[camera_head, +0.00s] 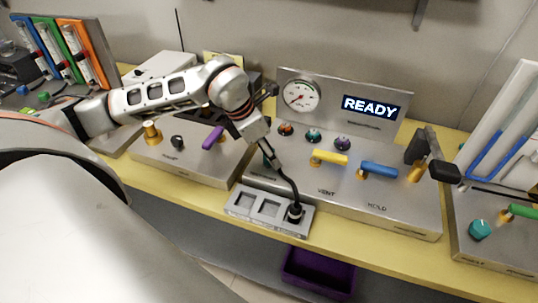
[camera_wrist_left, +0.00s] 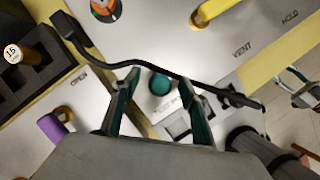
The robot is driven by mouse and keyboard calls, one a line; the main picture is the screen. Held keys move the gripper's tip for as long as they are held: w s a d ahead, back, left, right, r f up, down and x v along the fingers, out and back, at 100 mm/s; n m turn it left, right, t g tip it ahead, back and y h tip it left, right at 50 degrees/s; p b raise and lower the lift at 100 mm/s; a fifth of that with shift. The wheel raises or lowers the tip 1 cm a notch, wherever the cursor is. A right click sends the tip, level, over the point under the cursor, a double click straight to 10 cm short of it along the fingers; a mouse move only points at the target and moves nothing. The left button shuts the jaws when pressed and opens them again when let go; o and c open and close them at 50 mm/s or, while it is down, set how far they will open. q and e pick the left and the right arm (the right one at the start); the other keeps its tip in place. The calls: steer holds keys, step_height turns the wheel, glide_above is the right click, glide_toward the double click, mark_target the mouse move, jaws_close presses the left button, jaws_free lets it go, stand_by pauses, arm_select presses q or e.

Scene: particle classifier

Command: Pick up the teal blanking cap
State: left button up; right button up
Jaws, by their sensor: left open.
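The teal cap (camera_wrist_left: 160,84) shows as a small round teal top in the left wrist view, on the grey box between my left fingers. My left gripper (camera_wrist_left: 158,88) is open, with one finger on each side of the cap and a gap around it. In the head view my left gripper (camera_head: 268,157) points down at the left end of the VENT and HOLD box, and it mostly hides the cap there.
A black cable (camera_wrist_left: 140,65) passes close to my left fingers and ends in a plug (camera_head: 295,212) in the small socket tray (camera_head: 240,208). Purple (camera_head: 213,138), yellow (camera_head: 329,156) and blue (camera_head: 379,169) handles stand nearby. Another teal knob (camera_head: 480,229) is at far right.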

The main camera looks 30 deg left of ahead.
arm_select(q)
steer(key=shift+w+f, duration=0.1)
steer(key=shift+f, duration=0.05)
steer(key=c, duration=1)
steer(key=shift+c, duration=0.3)
steer(key=shift+r, duration=0.55)
step_height(320, 180, up, 19)
steer(key=p, duration=0.1)
steer(key=shift+p, duration=0.35)
